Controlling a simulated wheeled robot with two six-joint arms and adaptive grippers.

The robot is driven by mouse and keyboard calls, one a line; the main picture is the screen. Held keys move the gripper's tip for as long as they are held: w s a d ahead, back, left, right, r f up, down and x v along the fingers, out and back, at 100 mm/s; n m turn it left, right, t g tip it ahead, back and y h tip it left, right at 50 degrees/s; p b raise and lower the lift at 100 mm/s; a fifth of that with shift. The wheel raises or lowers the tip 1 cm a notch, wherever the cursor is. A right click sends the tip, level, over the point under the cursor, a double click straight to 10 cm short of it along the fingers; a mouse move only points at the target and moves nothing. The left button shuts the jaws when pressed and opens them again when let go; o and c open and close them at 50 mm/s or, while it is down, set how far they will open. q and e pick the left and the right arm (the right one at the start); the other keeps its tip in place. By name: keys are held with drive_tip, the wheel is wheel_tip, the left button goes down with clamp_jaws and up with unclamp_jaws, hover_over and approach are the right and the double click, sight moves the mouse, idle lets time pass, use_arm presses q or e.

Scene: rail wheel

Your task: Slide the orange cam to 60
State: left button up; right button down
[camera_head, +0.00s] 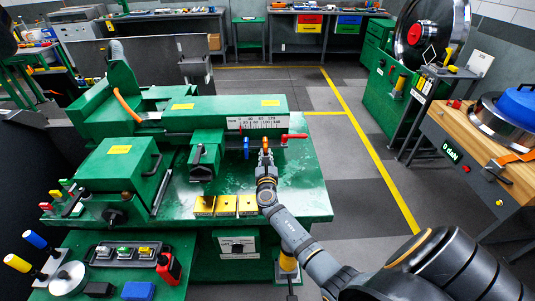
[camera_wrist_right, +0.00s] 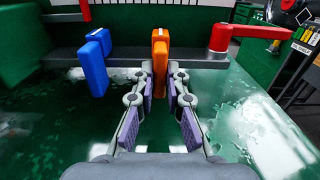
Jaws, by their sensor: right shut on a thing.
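The orange cam (camera_head: 265,143) hangs on a dark horizontal rail at the front of the green machine. In the right wrist view the orange cam (camera_wrist_right: 160,55) stands upright between the fingers. My right gripper (camera_wrist_right: 160,75) is shut on its lower part. In the head view my right gripper (camera_head: 266,163) reaches it from the front. The numbered scale (camera_head: 262,122) is on a white plate above the rail. Its marks are too small to read the cam's exact position. My left gripper is not in view.
A blue cam (camera_head: 246,147) sits on the same rail just left of the orange one. A red lever (camera_head: 294,137) is at the rail's right end. The rail is clear between the orange cam and the lever.

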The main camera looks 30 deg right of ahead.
drive_tip(key=shift+w+a+b, duration=0.25)
drive_tip(key=shift+w+a, duration=0.2)
drive_tip(key=shift+a, duration=0.3)
drive_tip(key=shift+w+a+b, duration=0.2)
drive_tip(key=shift+w+a, duration=0.25)
drive_tip(key=shift+a, duration=0.25)
drive_tip(key=c, duration=1.2)
unclamp_jaws()
drive_tip(key=shift+o, duration=0.2)
drive_tip(key=shift+p+v, duration=0.55)
drive_tip(key=shift+v, duration=2.5)
drive_tip(key=shift+d, duration=0.1)
